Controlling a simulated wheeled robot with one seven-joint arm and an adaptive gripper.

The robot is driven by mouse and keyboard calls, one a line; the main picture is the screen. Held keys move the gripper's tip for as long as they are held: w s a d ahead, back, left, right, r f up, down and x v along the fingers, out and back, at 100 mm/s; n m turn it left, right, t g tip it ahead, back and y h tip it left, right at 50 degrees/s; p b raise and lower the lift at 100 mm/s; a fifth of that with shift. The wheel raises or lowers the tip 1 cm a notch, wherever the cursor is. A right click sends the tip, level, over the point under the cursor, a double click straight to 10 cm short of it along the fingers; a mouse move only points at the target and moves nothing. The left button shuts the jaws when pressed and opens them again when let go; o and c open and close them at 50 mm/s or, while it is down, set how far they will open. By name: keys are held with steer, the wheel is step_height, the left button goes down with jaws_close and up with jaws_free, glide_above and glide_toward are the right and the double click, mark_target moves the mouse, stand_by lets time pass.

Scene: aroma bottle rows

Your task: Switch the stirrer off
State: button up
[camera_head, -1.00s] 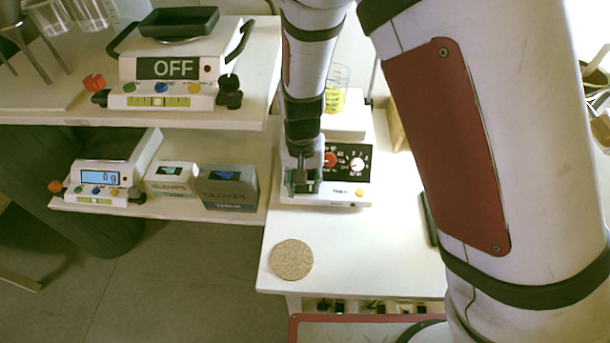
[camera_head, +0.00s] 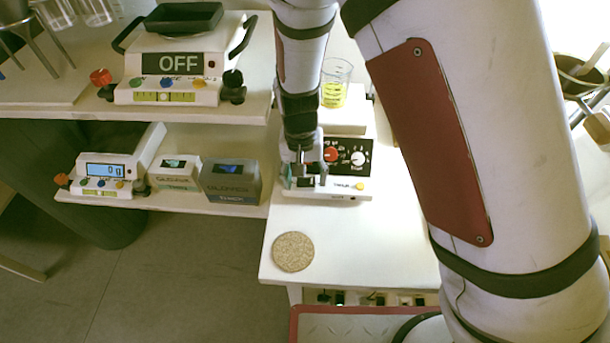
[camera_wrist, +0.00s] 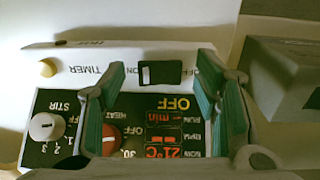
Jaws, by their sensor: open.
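The stirrer (camera_head: 352,188) is a white box with a black front panel, a red knob (camera_head: 331,154), a white knob (camera_head: 358,158) and a yellow button (camera_head: 360,186). A beaker of yellow liquid (camera_head: 334,94) stands on it. In the wrist view the stirrer appears upside down, with a lit orange OFF, a 21°C reading and the white STIR knob (camera_wrist: 46,126). A black rocker switch (camera_wrist: 160,73) lies between ON and OFF labels. My gripper (camera_head: 305,174) is at the stirrer's front left. Its open fingers (camera_wrist: 162,76) appear either side of the switch; contact cannot be told.
A balance reading OFF (camera_head: 178,85) stands on the upper left shelf. A smaller scale (camera_head: 105,172) and two glove boxes (camera_head: 230,180) are on the lower shelf, left of my gripper. A cork disc (camera_head: 293,251) lies on the otherwise clear bench front (camera_head: 370,240).

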mark_target(303, 183)
step_height(303, 183, up, 12)
steer(key=shift+a, duration=0.35)
steer(key=shift+f, duration=0.1)
steer(key=s+d+r+t+y+p, duration=0.1)
steer(key=s+d+r, duration=0.3)
steer(key=d+r, duration=0.35)
steer(key=s+d+r+t+y+p, duration=0.1)
steer(key=s+d+r+p, duration=0.1)
steer(key=s+d+r, duration=0.5)
steer(key=s+d+r+t+h+p, duration=0.1)
steer(key=s+d+r+t+p, duration=0.1)
steer(key=s+d+r, duration=0.5)
steer(key=s+r, duration=0.1)
steer(key=s, duration=0.3)
